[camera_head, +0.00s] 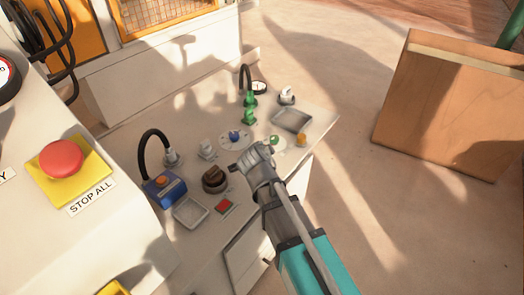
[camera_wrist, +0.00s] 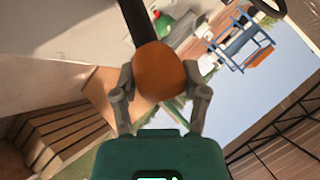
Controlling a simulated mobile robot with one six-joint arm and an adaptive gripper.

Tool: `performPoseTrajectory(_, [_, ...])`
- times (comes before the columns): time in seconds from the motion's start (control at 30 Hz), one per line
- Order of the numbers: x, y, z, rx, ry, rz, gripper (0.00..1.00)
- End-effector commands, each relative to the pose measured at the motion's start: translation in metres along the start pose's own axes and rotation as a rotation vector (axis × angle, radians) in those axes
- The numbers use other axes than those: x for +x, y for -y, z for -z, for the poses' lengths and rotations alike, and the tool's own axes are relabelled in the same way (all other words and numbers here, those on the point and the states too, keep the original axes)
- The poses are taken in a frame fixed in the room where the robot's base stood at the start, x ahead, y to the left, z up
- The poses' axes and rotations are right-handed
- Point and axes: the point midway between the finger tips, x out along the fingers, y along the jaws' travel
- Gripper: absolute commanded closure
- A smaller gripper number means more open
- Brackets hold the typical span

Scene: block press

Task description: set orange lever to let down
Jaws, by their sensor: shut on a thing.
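The orange lever's round knob (camera_wrist: 158,72) fills the middle of the wrist view, with its dark shaft (camera_wrist: 137,20) running up to the top edge. My gripper (camera_wrist: 160,80) is shut on the knob, one finger on each side of it. In the head view my gripper (camera_head: 255,160) is over the front right part of the white bench (camera_head: 262,98). The held lever cannot be made out there, and its base is hidden. Its angle is hard to tell.
The bench carries a blue box (camera_head: 164,188), a dark round knob (camera_head: 214,179), a red button (camera_head: 225,206), green fittings (camera_head: 250,108) and metal trays (camera_head: 292,120). A red stop button (camera_head: 62,159) is at left. A wooden panel (camera_head: 445,110) stands at right, with open floor between.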

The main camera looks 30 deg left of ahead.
Motion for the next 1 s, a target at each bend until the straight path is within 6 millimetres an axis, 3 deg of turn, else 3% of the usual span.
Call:
performPoseTrajectory(0.1, [-0.0017, -0.0045, -0.0003, 0.001, 0.001, -0.011, 1.00])
performPoseTrajectory(0.13, [-0.0018, -0.0046, -0.0003, 0.001, 0.001, -0.011, 0.41])
performPoseTrajectory(0.3, [-0.0019, -0.0043, -0.0006, 0.001, 0.001, -0.009, 0.09])
performPoseTrajectory(1.0, [-0.0011, 0.0009, -0.0024, 0.000, 0.002, -0.004, 0.08])
